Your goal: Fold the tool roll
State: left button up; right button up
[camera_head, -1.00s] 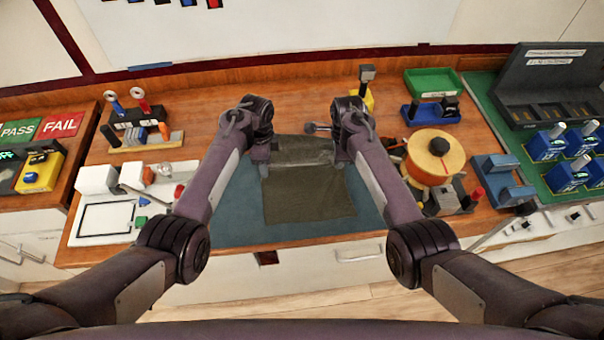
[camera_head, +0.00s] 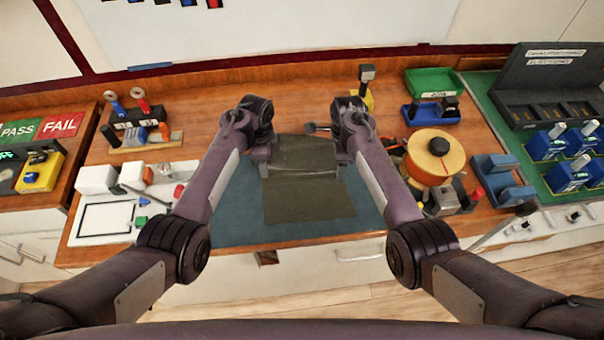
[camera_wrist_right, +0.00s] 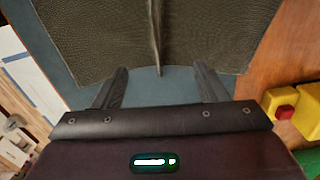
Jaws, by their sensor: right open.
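The tool roll (camera_head: 310,203) is a dark olive cloth on a blue-green mat (camera_head: 232,215). A flap (camera_head: 302,155) at its far part is separated from the near part by a pale crosswise line. My left gripper (camera_head: 262,160) is at the flap's left edge; its jaws are too small to read. My right gripper (camera_head: 342,160) is at the flap's right edge. The right wrist view shows this gripper (camera_wrist_right: 161,68) with its fingers apart and bare mat between the tips. The cloth (camera_wrist_right: 90,40) lies beyond them, with a raised edge (camera_wrist_right: 155,30) in the middle.
An orange spool (camera_head: 415,160) and a grey block (camera_head: 441,202) stand right of the mat. A white tray (camera_head: 105,222) stands at left. A tool rack (camera_head: 138,130) is behind it. A green bin (camera_head: 432,82) is at the back right. The mat's near strip is clear.

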jog(key=o, duration=0.4)
pick_arm(q)
jog(key=shift+r+p, duration=0.8)
jog(key=shift+f, duration=0.15)
pick_arm(e)
jog(key=shift+r, duration=2.75)
